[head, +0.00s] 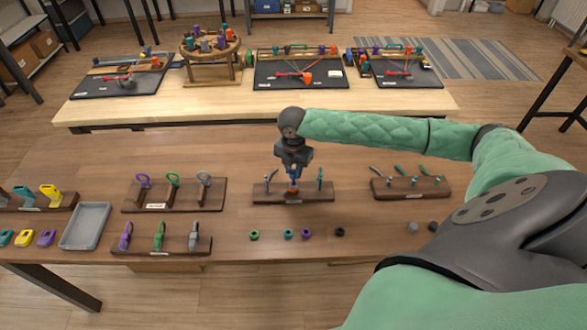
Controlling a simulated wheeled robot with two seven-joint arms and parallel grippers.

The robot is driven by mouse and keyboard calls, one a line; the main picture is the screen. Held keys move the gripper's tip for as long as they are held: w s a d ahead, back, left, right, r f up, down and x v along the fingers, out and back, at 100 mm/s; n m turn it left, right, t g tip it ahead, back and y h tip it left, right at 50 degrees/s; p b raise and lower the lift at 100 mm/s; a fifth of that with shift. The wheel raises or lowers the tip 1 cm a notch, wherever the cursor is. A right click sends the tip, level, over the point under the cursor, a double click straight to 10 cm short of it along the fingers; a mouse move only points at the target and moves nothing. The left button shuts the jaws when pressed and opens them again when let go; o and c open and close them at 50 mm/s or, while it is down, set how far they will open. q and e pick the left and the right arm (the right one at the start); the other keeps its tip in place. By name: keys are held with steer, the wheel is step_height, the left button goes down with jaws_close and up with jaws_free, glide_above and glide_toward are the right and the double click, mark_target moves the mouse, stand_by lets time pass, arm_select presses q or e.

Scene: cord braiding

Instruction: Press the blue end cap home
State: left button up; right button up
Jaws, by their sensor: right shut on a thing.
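My right gripper (294,162) points straight down over the middle of a dark wooden rack (265,198). It is shut on the blue end cap (294,173), which shows as a small blue piece below the fingers. An orange part (294,186) shows right under the blue piece, at the rack. The fingers partly hide the cap, and I cannot tell how far down it sits. A teal upright piece (320,178) stands at the rack's right end, and another thin piece (270,180) stands on its left. My left gripper is not in view.
Loose caps lie in front of the rack: green (254,235), teal (288,234), purple (306,233) and black (340,232). Another tool rack (410,189) stands to the right. Racks of clips (174,195) and a grey tray (86,226) are on the left.

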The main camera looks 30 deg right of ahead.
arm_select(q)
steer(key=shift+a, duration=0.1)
arm_select(e)
steer(key=shift+f+p, duration=0.15)
steer(key=shift+p, duration=0.15)
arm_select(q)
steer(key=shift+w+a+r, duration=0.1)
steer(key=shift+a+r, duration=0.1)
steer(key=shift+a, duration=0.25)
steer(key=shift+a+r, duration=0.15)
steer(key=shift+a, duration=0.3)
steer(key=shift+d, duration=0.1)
